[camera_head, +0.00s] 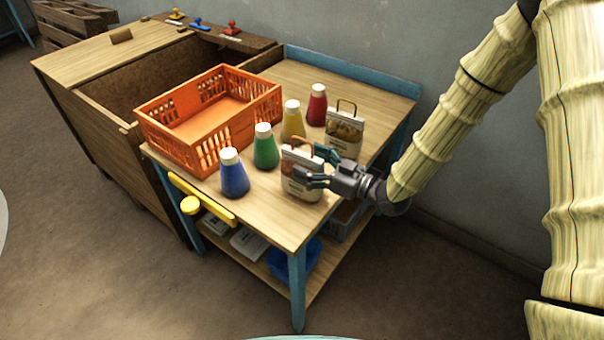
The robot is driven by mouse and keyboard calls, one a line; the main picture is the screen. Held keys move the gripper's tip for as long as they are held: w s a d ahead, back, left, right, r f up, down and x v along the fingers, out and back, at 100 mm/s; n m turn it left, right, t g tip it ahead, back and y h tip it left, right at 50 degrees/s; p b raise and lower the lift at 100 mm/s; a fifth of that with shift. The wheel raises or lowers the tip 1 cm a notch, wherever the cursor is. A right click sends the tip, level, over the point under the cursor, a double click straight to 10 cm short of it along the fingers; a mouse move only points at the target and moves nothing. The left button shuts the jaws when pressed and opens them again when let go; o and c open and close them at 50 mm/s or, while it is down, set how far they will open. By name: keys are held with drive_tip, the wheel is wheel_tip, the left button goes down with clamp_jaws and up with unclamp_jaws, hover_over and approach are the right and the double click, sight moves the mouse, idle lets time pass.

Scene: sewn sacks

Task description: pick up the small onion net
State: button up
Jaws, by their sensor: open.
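Two small carry bags with loop handles stand upright on the table. The front bag (299,190) has a pale lower part and reddish-brown contents or netting above. The back bag (344,131) has yellow-brown contents. I cannot tell for sure which one is the onion net. My gripper (308,162) comes in from the right at the front bag, its teal-tipped fingers spread apart. The fingers overlap the bag's upper right part and hide some of it. Whether they touch it cannot be told.
Blue (233,177), green (265,150), yellow (293,122) and red (317,107) bottles stand left of and behind the bags. An orange crate (243,125) sits at the table's left. The table's front right corner (300,230) is bare.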

drive_tip(key=x, duration=0.2)
drive_tip(key=shift+w+a, duration=0.2)
drive_tip(key=shift+a, duration=0.05)
clamp_jaws()
